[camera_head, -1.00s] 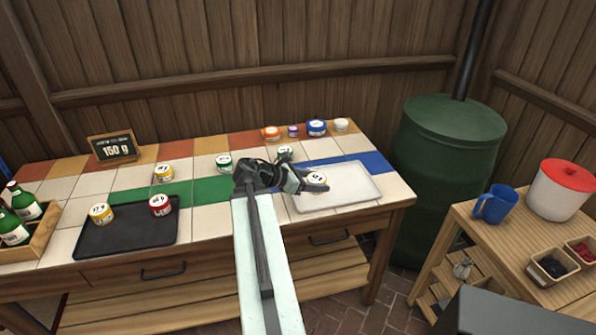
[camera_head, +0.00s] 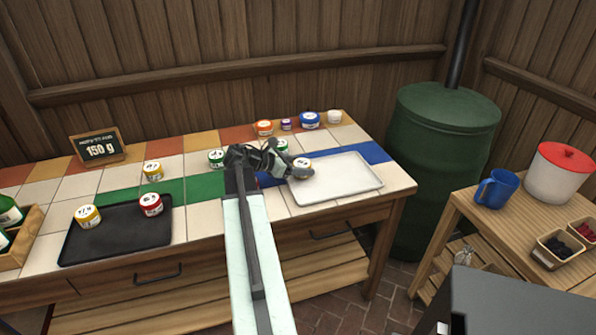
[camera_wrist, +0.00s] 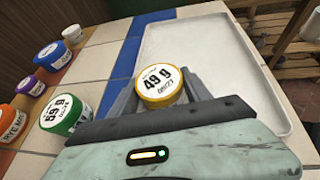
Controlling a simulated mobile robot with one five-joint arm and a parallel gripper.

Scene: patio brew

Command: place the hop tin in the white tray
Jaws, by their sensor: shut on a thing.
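My gripper (camera_head: 300,168) is shut on a yellow hop tin (camera_wrist: 160,82) with a white lid label reading 49 g. In the head view the tin (camera_head: 302,162) shows at the left end of the white tray (camera_head: 345,180). In the wrist view it overlaps the left rim of the tray (camera_wrist: 205,50); whether it touches the tray or hangs above it I cannot tell. The visible part of the tray is empty. My gripper and the tin hide part of its left side.
A green tin (camera_wrist: 65,112) stands left of my gripper, with orange (camera_head: 264,128), purple (camera_head: 286,124), blue (camera_head: 310,120) and white (camera_head: 334,117) tins behind. A black tray (camera_head: 115,235) on the left holds yellow and red tins. A green barrel (camera_head: 440,150) stands right of the counter.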

